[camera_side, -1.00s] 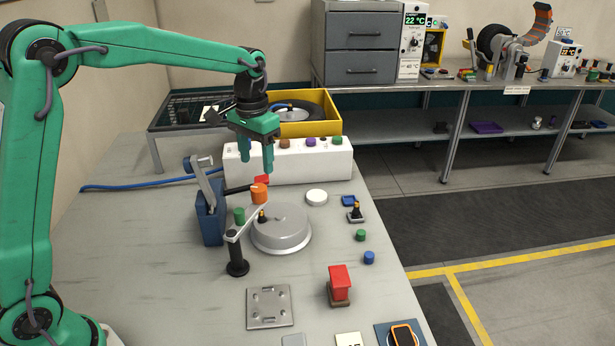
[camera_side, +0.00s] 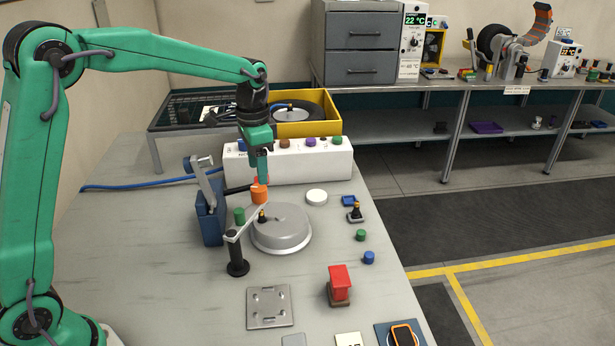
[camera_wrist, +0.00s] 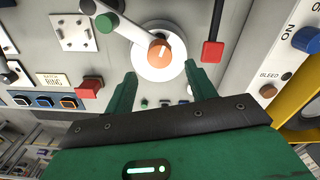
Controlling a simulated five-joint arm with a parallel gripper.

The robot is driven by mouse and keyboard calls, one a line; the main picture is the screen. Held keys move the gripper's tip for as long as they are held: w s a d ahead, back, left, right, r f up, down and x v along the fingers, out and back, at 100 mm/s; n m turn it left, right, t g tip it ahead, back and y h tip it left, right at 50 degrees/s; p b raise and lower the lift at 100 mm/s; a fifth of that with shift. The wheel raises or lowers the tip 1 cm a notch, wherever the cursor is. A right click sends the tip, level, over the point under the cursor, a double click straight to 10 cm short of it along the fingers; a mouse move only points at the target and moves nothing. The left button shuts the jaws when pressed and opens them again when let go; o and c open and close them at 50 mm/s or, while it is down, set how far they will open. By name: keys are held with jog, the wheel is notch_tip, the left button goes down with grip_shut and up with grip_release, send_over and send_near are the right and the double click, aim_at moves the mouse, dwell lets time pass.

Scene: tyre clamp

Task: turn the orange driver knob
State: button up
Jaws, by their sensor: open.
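My gripper (camera_side: 262,180) is just above the knob, pointing down. Its green fingers overlap in the side view, so the gap is hidden there. In the wrist view my gripper (camera_wrist: 164,76) is open, one finger on each side, with nothing between them. I cannot tell whether the tips reach the knob's height.
A swing arm on a black post (camera_side: 237,258) and a blue lever clamp (camera_side: 208,218) stand close by on the left. A white box with coloured knobs (camera_side: 300,163) is behind. A red block (camera_side: 339,283) stands at the front. The right bench edge has small loose parts.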

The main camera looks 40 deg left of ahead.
aim_at(260, 187)
jog(key=shift+f, duration=3.2)
jog(key=c, duration=1)
